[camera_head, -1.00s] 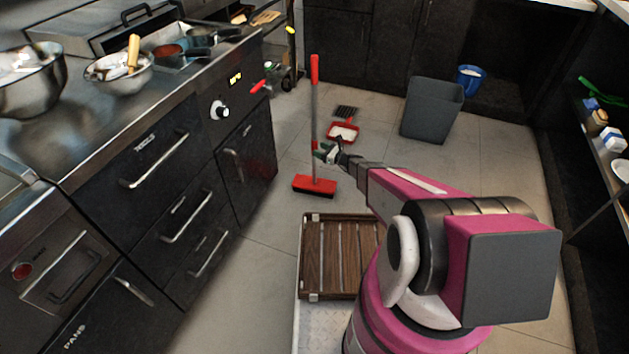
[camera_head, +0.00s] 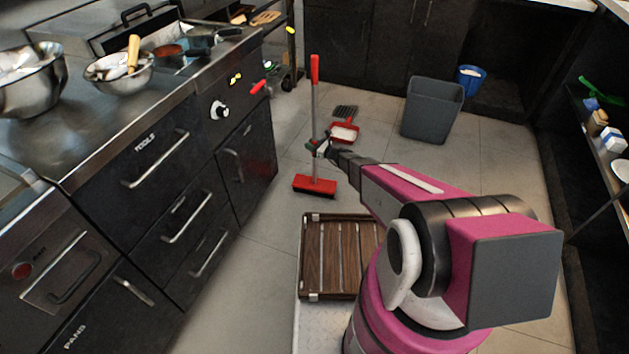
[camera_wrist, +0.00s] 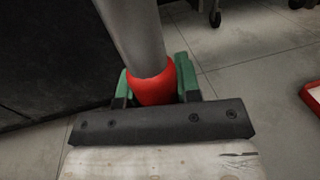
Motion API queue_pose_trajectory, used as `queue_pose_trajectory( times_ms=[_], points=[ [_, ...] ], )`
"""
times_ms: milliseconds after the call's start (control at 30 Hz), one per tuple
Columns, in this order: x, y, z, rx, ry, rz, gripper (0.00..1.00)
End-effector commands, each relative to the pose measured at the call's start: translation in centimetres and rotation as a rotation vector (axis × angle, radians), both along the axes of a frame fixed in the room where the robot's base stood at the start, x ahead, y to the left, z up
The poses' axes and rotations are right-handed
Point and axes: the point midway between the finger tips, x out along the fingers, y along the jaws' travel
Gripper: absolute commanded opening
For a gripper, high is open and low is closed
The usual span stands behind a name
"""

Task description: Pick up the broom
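The broom stands upright on the floor, with a red head (camera_head: 314,185), a grey pole and a red top grip (camera_head: 314,68). In the wrist view, its grey pole (camera_wrist: 138,35) ends in a red collar (camera_wrist: 153,87) that sits between the two green fingers of my gripper (camera_wrist: 154,86). The fingers lie close along both sides of the collar. Whether they press on it cannot be told. In the head view, my gripper (camera_head: 319,146) is at the lower part of the pole, above the broom head.
A red dustpan (camera_head: 345,132) lies on the floor behind the broom. A grey bin (camera_head: 432,110) and a blue bucket (camera_head: 470,77) stand at the back right. Dark drawer cabinets (camera_head: 160,185) line the left. Open shelves stand at right. The floor around the broom head is clear.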

Motion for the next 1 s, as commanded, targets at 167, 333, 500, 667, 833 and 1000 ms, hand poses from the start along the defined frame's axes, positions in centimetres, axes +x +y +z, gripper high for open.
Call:
queue_pose_trajectory(
  times_ms=[167,333,500,667,833,1000],
  points=[
    [0.0,0.0,0.1,0.002,-0.001,0.001,0.0],
    [0.0,0.0,0.4,0.002,-0.001,0.001,0.0],
    [-0.1,0.0,1.9,0.002,-0.002,0.001,0.0],
    [-0.2,0.0,4.3,0.002,-0.002,0.001,0.0],
    [-0.2,0.0,7.4,0.002,-0.002,0.001,0.0],
    [-0.1,0.0,9.6,0.001,-0.002,0.0,0.0]
  ],
)
